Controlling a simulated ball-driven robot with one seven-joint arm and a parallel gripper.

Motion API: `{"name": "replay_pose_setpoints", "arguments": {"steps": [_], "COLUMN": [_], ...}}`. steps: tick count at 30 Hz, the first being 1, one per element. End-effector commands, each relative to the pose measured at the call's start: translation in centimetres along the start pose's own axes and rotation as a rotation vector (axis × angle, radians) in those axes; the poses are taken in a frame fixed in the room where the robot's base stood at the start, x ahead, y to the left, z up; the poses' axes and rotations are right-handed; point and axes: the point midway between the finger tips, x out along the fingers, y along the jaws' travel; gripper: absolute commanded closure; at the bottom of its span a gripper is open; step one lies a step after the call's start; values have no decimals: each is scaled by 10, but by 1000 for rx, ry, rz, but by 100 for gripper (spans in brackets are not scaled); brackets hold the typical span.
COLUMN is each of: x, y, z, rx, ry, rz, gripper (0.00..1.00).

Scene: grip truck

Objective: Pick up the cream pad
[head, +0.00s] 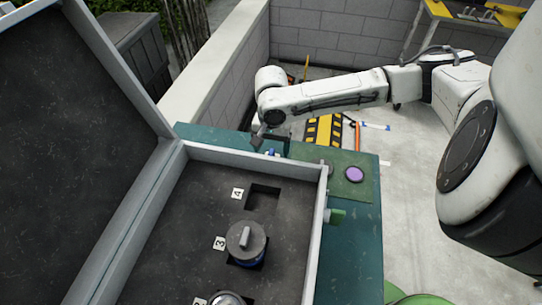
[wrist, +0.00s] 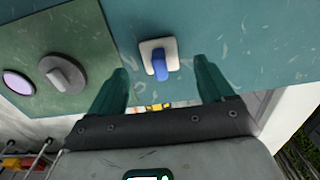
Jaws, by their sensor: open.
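The cream pad (wrist: 146,57) is a small square with a blue grip (wrist: 159,64) standing up from it. In the wrist view it lies on the teal surface, ahead of and between my fingers. My gripper (wrist: 162,82) is open, with one teal finger to each side of the pad's line and nothing between them. In the head view my gripper (head: 262,142) is over the teal table's far edge. The blue grip (head: 271,152) shows just below it, and the cream part is mostly hidden or too small to tell.
An open case (head: 257,154) with numbered recesses holds round grey-topped pieces (head: 246,238); the recess by label 4 is empty. A green panel (head: 345,188) carries a purple disc (head: 355,174) and, in the wrist view, a grey knob (wrist: 62,74). A low wall (head: 220,60) runs behind.

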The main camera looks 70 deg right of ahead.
Motion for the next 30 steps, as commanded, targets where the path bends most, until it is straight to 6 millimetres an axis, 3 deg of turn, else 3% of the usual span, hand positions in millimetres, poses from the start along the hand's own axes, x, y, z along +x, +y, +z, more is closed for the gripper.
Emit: {"name": "replay_pose_setpoints", "arguments": {"steps": [6,14,30], "x": [24,26,26], "y": [-1,-1,-1], "z": [1,1,1], "rx": [0,0,0], "ry": [1,0,0], "rz": [2,1,1], "gripper": [19,19,70]}}
